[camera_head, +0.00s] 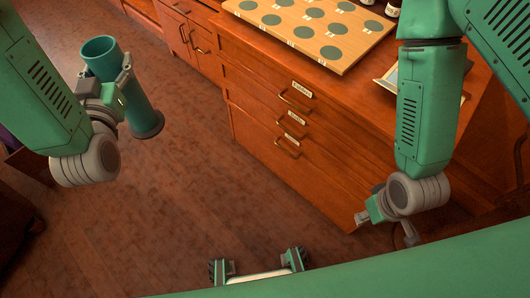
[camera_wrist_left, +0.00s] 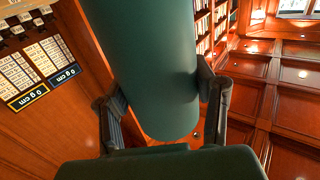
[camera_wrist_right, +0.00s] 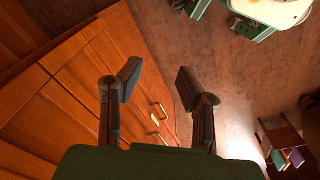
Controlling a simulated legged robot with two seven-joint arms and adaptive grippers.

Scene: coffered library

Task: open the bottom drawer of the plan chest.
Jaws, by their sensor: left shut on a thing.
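The plan chest (camera_head: 330,165) is wooden, with three labelled drawers, each with a metal pull, and all look shut. The bottom drawer's handle (camera_head: 287,150) is the lowest of the pulls. My right gripper (camera_wrist_right: 160,78) is open and empty, low and to the right of the handles in the head view. In the right wrist view two handles (camera_wrist_right: 157,111) show beyond and between its fingers, apart from them. My left gripper (camera_wrist_left: 160,92) is shut on a green tube (camera_head: 141,105), held tilted above the floor left of the chest; the tube fills the left wrist view's middle (camera_wrist_left: 150,55).
A board with green discs (camera_head: 300,22) lies on the chest top, with small bottles (camera_head: 393,8) behind it. A framed item (camera_head: 388,76) lies at the top's right. Another cabinet (camera_head: 187,38) stands beyond. Floor (camera_head: 215,190) before the drawers is clear.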

